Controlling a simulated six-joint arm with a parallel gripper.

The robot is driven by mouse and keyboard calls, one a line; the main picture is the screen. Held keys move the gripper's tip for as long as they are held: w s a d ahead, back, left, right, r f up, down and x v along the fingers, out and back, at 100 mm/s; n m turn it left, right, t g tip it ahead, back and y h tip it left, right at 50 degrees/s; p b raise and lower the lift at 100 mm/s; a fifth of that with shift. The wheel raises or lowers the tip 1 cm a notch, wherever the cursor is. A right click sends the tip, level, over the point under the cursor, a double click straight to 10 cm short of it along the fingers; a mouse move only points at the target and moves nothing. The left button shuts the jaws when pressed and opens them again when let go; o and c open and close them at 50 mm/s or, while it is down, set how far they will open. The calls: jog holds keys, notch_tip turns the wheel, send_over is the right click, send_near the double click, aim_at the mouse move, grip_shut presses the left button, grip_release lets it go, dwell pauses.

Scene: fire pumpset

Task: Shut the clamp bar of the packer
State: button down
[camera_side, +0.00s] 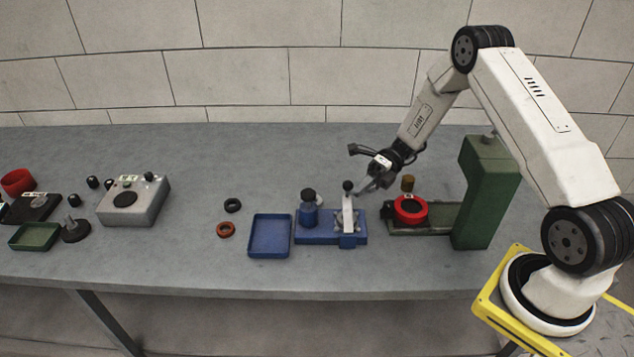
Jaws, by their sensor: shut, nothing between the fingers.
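A blue fixture (316,238), which looks like the packer, sits on the grey bench near the middle. A blue cylinder (309,215) with a dark top stands on its left part. A pale metal bar (348,214) with a black knob (347,185) at its upper end is on the right part; it looks like the clamp bar. I cannot tell whether the bar stands raised or lies across the fixture. My gripper (364,188) is shut and empty, just right of the knob and bar. Whether the fingertips touch the bar is unclear.
A green stand (485,195) with a red ring (410,209) on its base is to the right. A blue tray (270,236) lies left of the fixture, beside black (232,205) and orange (226,229) rings. A grey box (134,200) is farther left. The bench behind is clear.

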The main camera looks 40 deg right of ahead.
jog(key=w+d+f, duration=0.3)
jog(key=shift+w+d+f, duration=0.2)
jog(key=shift+f, duration=0.05)
jog(key=shift+w+d+f, duration=0.15)
jog(key=shift+f, duration=0.15)
jog(key=shift+w+d+f+m+y, duration=0.25)
jog(key=shift+f+m+y, duration=0.25)
jog(key=shift+f+y, duration=0.1)
jog(key=shift+w+d+f+m+y, duration=0.2)
jog(key=shift+f+m+y, duration=0.3)
jog(key=shift+f, duration=0.05)
jog(key=shift+d, duration=0.1)
jog(key=shift+w+d, duration=0.1)
jog(key=shift+d, duration=2.2)
jog(key=shift+d+r, duration=0.1)
jog(key=shift+d, duration=0.05)
notch_tip(320, 180, up, 7)
